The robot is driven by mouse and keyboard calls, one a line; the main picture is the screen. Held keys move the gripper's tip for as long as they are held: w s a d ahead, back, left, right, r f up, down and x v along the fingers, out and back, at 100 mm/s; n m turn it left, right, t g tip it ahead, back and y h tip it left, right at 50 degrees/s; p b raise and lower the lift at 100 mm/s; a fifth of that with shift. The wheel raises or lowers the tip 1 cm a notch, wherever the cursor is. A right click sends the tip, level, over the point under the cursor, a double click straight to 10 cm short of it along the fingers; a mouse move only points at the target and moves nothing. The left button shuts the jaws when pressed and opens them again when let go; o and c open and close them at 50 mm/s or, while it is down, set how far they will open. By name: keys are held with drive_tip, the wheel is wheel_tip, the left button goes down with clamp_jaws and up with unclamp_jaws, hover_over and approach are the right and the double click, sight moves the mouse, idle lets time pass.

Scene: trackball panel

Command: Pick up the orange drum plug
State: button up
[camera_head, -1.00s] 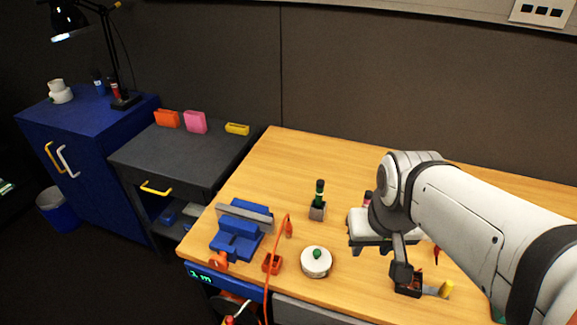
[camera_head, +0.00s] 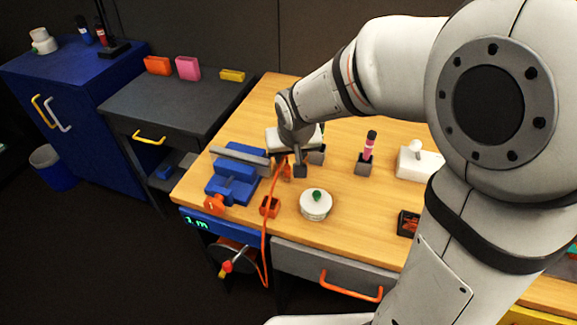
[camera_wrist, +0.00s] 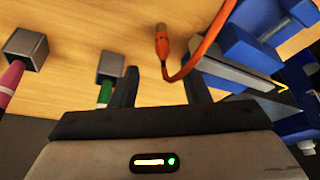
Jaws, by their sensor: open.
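The orange drum plug (camera_head: 286,172) lies on the wooden bench just right of the blue vise. It also shows in the wrist view (camera_wrist: 162,43), at the end of an orange cable (camera_wrist: 203,47). My gripper (camera_head: 300,170) is open over the bench close beside the plug and partly hides that area. In the wrist view my gripper (camera_wrist: 161,85) has its two dark fingers apart, with the plug beyond the tips and lined up between them. Nothing is between the fingers. The gap in height to the plug is hard to tell.
The blue vise (camera_head: 231,180) stands left of the plug. An orange cable guide (camera_head: 269,207) sits at the bench's front edge. A grey holder with a green marker (camera_wrist: 108,70) is near my left finger. A white round pot (camera_head: 316,205) stands in front.

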sight(287, 162)
drive_tip(key=x, duration=0.4)
drive_tip(key=shift+a+f, duration=0.25)
drive_tip(key=shift+f, duration=0.1)
clamp_jaws()
